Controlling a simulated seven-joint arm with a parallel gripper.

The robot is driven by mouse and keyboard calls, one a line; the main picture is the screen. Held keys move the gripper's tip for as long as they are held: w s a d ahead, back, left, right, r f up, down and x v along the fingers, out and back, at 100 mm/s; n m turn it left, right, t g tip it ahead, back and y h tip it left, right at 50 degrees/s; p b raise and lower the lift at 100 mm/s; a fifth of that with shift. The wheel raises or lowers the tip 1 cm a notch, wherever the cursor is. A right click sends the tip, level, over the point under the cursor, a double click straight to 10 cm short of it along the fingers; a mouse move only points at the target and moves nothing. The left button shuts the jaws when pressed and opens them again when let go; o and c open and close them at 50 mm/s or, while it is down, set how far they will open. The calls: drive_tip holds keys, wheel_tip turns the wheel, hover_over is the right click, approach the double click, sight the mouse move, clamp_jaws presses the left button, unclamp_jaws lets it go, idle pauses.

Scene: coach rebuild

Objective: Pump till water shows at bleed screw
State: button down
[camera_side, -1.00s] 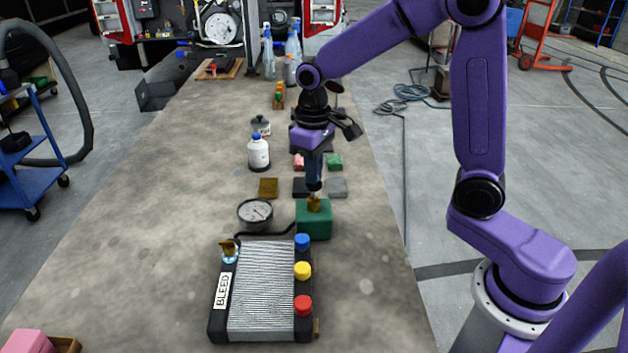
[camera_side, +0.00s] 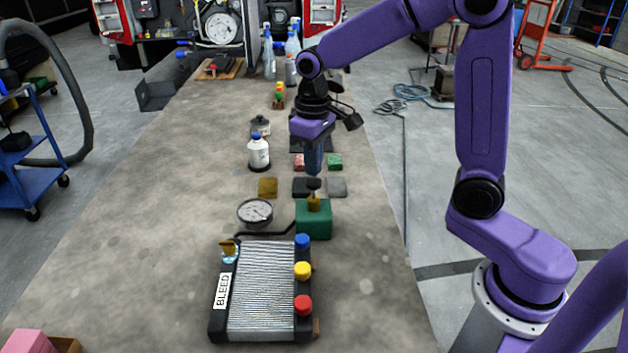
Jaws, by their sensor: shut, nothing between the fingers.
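The green pump box (camera_side: 313,219) stands on the bench with a short brass stem and a dark round knob (camera_side: 313,184) on top. My gripper (camera_side: 313,174) is shut and empty just above the knob; I cannot tell whether it touches. A black hose runs from the pump toward the finned radiator (camera_side: 262,290) in front. The radiator bears a BLEED label (camera_side: 222,291) on its left side. The brass bleed screw (camera_side: 229,247) sits at its back left corner, with a light blue patch around its base. A round pressure gauge (camera_side: 255,212) lies left of the pump.
Blue, yellow (camera_side: 302,270) and red caps line the radiator's right side. A white bottle (camera_side: 258,153) and several small coloured blocks lie behind the pump. A pink block (camera_side: 38,341) is at the front left.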

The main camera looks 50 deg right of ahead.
drive_tip(key=shift+r, duration=0.15)
wheel_tip(320, 180, up, 7)
idle(0.8)
drive_tip(key=s+f+n, duration=0.3)
drive_tip(key=s, duration=0.5)
drive_tip(key=s+f+n, duration=0.2)
drive_tip(key=s+n, duration=0.1)
drive_tip(key=s, duration=0.6)
drive_tip(key=s+d+f+n, duration=0.1)
drive_tip(key=s+f+n, duration=0.2)
drive_tip(key=s, duration=0.6)
drive_tip(key=shift+f+n, duration=0.3)
drive_tip(key=shift+f, duration=0.05)
drive_tip(key=c, duration=1.8)
unclamp_jaws()
